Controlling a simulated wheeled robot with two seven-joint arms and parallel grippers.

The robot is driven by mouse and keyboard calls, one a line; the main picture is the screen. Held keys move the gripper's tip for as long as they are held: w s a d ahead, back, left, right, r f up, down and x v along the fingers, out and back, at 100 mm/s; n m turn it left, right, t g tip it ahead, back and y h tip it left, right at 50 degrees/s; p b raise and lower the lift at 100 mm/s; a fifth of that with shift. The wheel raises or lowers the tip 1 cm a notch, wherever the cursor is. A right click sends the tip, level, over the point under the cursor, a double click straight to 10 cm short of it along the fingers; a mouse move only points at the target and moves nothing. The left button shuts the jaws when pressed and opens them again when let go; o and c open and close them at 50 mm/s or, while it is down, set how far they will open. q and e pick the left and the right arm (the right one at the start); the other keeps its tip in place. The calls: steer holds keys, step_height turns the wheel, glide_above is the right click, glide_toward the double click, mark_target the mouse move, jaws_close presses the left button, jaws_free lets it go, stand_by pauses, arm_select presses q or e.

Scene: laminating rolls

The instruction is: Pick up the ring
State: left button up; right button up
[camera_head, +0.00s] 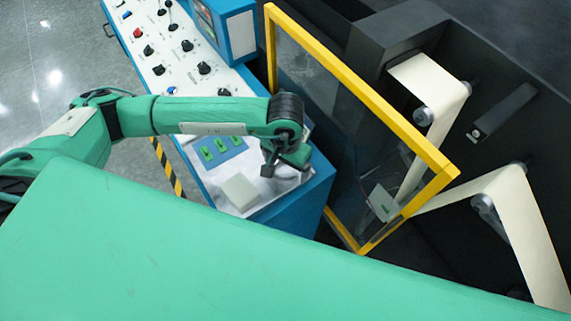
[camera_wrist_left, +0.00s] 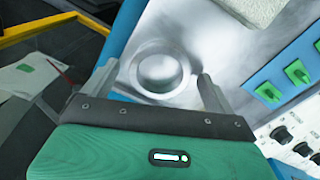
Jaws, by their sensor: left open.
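In the left wrist view a round silver ring (camera_wrist_left: 159,70) with a domed middle sits on the metal top of the console. Whether the ring and the dome are separate parts I cannot tell. My left gripper (camera_wrist_left: 157,84) is open, with one finger on each side of the round piece and nothing held. Whether the fingers touch it I cannot tell. In the head view the left gripper (camera_head: 285,168) is over the near right end of the console, and the ring is hidden there. My right gripper is not in view.
The blue-edged console (camera_head: 318,185) carries green switches (camera_head: 222,149), knobs and a pale block (camera_head: 240,192). A yellow-framed clear panel (camera_head: 355,82) stands just right of the gripper. Beyond it, cream film (camera_head: 533,235) runs over rollers on a dark machine.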

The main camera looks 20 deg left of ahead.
arm_select(q)
steer(key=shift+f, duration=0.15)
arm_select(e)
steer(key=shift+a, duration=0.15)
arm_select(q)
steer(key=c, duration=1.1)
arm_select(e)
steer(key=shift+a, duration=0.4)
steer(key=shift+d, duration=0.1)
arm_select(q)
steer(key=shift+r+b, duration=0.35)
steer(key=shift+r, duration=0.25)
step_height(320, 180, up, 19)
steer(key=b, duration=0.6)
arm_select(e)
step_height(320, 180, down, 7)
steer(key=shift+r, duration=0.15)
